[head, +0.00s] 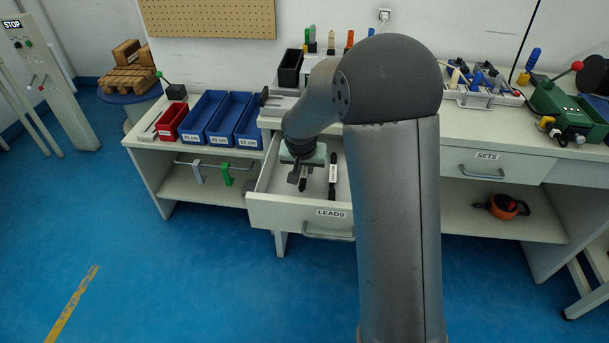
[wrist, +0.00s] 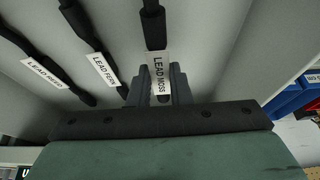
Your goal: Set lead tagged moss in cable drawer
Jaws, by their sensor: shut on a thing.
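The lead tagged moss, a black lead with a white "LEAD MOSS" tag (wrist: 158,75), is between the fingers of my gripper (wrist: 158,92). The open cable drawer (head: 275,212), marked "LEADS", shows in the head view. My gripper (head: 299,174) is over its left part, pointing down and shut on the moss lead. In the wrist view the fern lead (wrist: 97,55) and reed lead (wrist: 38,58) lie left of the moss lead on the drawer floor. I cannot tell whether the moss lead touches the floor.
Blue bins (head: 203,117) and a red bin (head: 172,121) stand on the bench left of the drawer. A black bin (head: 290,68) stands behind it. A closed drawer marked "SETS" (head: 487,168) is to the right.

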